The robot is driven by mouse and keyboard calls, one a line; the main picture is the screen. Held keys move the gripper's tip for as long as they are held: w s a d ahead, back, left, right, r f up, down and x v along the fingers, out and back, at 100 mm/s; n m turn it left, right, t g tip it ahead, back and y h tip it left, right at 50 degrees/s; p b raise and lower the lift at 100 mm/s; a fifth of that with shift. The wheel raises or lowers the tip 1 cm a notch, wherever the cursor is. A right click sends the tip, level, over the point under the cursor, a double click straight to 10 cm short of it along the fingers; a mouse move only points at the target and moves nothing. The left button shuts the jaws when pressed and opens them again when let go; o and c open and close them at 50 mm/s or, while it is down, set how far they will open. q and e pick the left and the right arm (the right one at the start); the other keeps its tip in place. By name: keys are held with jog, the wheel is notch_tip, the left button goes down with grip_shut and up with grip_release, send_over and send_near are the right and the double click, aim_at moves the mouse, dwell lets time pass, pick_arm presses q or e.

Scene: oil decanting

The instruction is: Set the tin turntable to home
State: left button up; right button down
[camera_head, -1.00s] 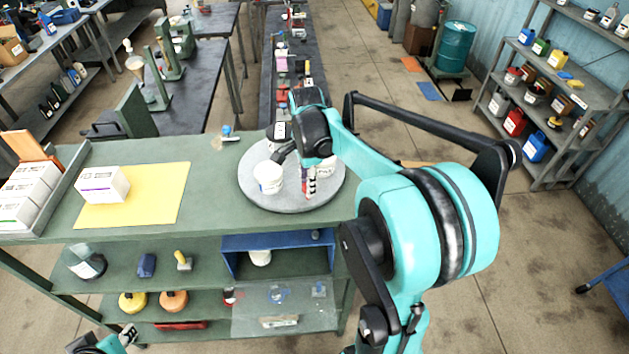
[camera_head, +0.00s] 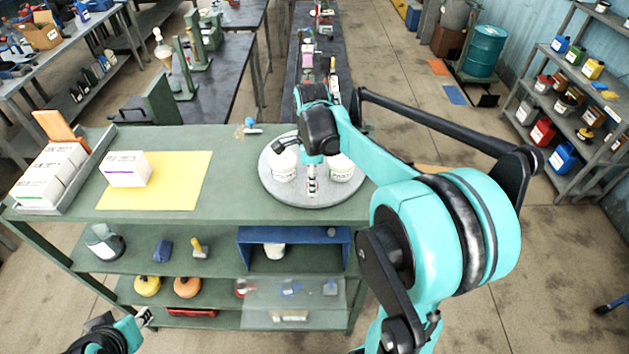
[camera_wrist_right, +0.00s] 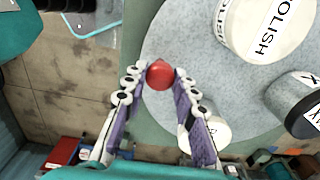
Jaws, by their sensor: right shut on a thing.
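The turntable (camera_head: 318,201) is a round grey disc on the green bench, also visible in the right wrist view (camera_wrist_right: 215,75). White tins (camera_head: 284,170) (camera_head: 341,171) stand on it to the left and right. My arm hides the disc's back part. My left gripper (camera_head: 146,318) is low at left, away from the bench top; its jaw state is unclear.
A yellow mat (camera_head: 185,185) with a white box (camera_head: 126,170) lies left of the turntable. A tray of white boxes (camera_head: 50,175) is at the bench's left end. The bench top between mat and turntable is clear. Shelves below hold several items.

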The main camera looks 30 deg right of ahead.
jog(key=shift+w, duration=0.1)
jog(key=c, duration=1.2)
grip_release()
notch_tip(320, 180, up, 12)
jog(key=shift+r, duration=0.1)
jog(key=s+a+f+n+t+b, duration=0.1)
jog(key=s+a+f+n+t, duration=0.45)
jog(key=n, duration=0.65)
jog(key=s+a+f+n+t, duration=0.2)
jog(key=s+a+f+n, duration=0.55)
jog(key=n, duration=0.45)
notch_tip(320, 180, down, 25)
jog(key=b, duration=2.5)
jog(key=shift+w, duration=0.1)
